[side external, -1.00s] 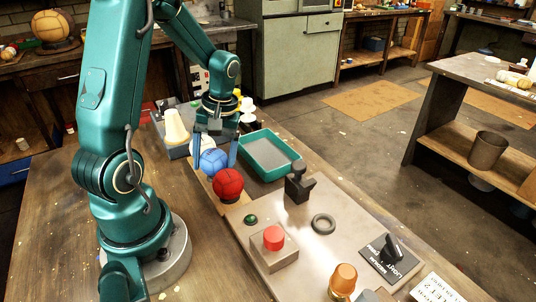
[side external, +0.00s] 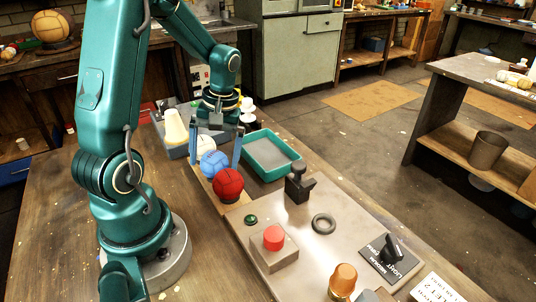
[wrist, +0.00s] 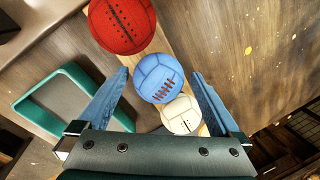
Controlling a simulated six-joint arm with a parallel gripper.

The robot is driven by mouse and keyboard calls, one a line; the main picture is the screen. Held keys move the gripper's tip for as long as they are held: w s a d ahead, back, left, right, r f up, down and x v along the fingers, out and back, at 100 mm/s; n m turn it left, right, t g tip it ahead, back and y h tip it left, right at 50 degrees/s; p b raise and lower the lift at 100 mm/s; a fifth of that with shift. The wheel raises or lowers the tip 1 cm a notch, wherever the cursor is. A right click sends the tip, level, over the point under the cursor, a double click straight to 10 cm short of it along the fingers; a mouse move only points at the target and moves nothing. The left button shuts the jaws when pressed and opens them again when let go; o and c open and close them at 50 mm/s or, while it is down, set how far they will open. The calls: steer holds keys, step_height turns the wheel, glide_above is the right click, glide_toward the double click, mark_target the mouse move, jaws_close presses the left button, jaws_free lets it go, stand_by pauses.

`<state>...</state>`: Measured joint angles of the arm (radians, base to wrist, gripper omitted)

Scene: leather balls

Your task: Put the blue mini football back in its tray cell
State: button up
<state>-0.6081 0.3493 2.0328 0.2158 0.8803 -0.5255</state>
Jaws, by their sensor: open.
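The blue mini football (side external: 214,163) sits in a row between a red ball (side external: 228,185) and a white ball (side external: 205,145). The row lies along a light wooden tray (side external: 203,189); its cells are mostly hidden under the balls. In the wrist view the blue ball (wrist: 158,72) shows dark lacing, with the red ball (wrist: 122,22) above it and the white ball (wrist: 181,115) below. My gripper (side external: 215,164) is open, with its blue fingers on either side of the blue ball. In the wrist view gaps show between the ball and both fingertips (wrist: 160,76).
A teal open tray (side external: 284,171) stands to the right of the balls and is empty. A black clamp-like fixture (side external: 298,185), a red button box (side external: 274,246) and a dark ring (side external: 323,223) stand nearer. A grey bin with a pale cone (side external: 175,128) is behind left.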

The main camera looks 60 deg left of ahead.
mark_target(224, 156)
steer(key=r, duration=0.3)
steer(key=w+r, duration=0.1)
steer(key=r, duration=0.2)
steer(key=w+r, duration=0.1)
steer(key=r, duration=0.3)
steer(key=shift+d, duration=0.4)
steer(key=s+d+r+m+t, duration=0.1)
steer(key=s+d+m+t, duration=0.1)
steer(key=d+m, duration=0.3)
steer(key=s+d+m+t, duration=0.2)
steer(key=d+m+t, duration=0.3)
steer(key=d, duration=0.5)
steer(key=shift+s+d+r+m+t+h, duration=0.3)
steer(key=shift+r+m+h, duration=0.1)
steer(key=shift+m, duration=0.2)
